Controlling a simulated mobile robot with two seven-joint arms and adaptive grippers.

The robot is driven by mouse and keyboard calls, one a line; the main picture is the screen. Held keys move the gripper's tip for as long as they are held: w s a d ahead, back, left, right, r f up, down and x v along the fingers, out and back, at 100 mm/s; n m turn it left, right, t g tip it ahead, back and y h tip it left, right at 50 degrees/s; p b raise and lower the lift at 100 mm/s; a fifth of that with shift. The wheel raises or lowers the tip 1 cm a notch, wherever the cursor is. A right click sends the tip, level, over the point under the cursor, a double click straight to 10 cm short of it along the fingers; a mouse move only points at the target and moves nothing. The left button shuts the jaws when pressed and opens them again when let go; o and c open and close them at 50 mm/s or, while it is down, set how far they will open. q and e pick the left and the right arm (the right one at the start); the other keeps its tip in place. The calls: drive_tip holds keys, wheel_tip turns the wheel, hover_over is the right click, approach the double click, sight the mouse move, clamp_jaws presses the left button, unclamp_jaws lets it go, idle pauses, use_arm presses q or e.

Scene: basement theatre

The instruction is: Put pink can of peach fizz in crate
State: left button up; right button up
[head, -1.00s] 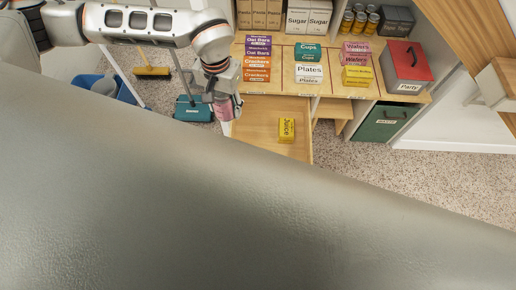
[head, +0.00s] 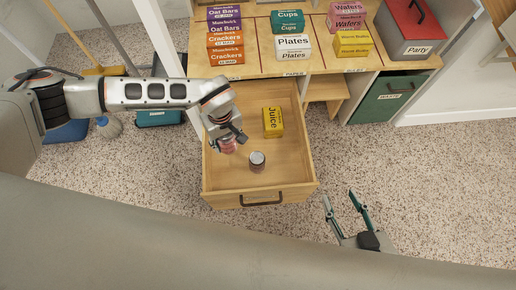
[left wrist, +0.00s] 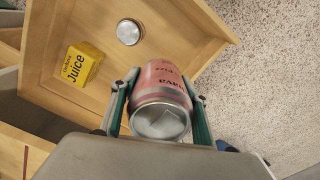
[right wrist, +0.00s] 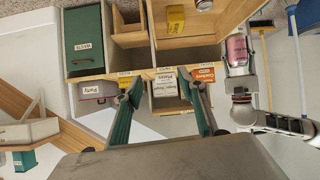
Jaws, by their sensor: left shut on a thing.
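The pink can (head: 228,146) is held by my left gripper (head: 226,138) over the left side of the pulled-out wooden drawer (head: 292,190). In the left wrist view the pink can (left wrist: 163,82) sits between two green-padded fingers, its silver end toward the camera. It also shows in the right wrist view (right wrist: 238,52). A yellow Juice box (head: 273,122) and a silver-topped can (head: 257,161) stand in the drawer. My right gripper (head: 341,205) is open and empty, right of the drawer's front. No thing is clearly recognisable as a crate.
Above the drawer, a shelf top holds Crackers boxes (head: 226,55), Plates boxes (head: 293,47) and a red Party box (head: 408,28). A green bin (head: 386,98) stands to the right. A blue container (head: 66,131) is on the floor at left. Speckled floor around the drawer's front is clear.

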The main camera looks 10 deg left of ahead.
use_arm(q)
drive_tip(key=f, duration=0.3)
drive_tip(key=shift+s+d+b, duration=0.2)
drive_tip(key=shift+d+b, duration=0.1)
drive_tip(key=b, duration=0.5)
hover_over(236, 169)
drive_tip(key=s, duration=0.1)
wheel_tip(236, 169, down, 11)
wheel_tip(236, 169, down, 4)
drive_tip(key=shift+r+b, duration=0.25)
drive_tip(key=shift+b, duration=0.2)
drive_tip(key=shift+w+f+b, duration=0.3)
drive_tip(key=shift+w+f, duration=0.05)
drive_tip(key=shift+f, duration=0.2)
drive_tip(key=f, duration=0.1)
drive_tip(key=f+b, duration=0.1)
drive_tip(key=f, duration=0.1)
drive_tip(key=shift+s+f+b, duration=0.25)
drive_tip(key=shift+f+b, duration=0.1)
drive_tip(key=shift+f, duration=0.35)
drive_tip(key=shift+w+r, duration=0.3)
drive_tip(key=shift+w, duration=0.05)
drive_tip(key=shift+f, duration=0.15)
use_arm(e)
drive_tip(key=a+m+t+y, duration=0.1)
drive_tip(key=a+m, duration=0.5)
drive_tip(key=a, duration=0.2)
drive_tip(key=shift+s+a+r+y, duration=0.2)
drive_tip(key=shift+s+a+y, duration=0.05)
drive_tip(key=shift+s+y, duration=0.15)
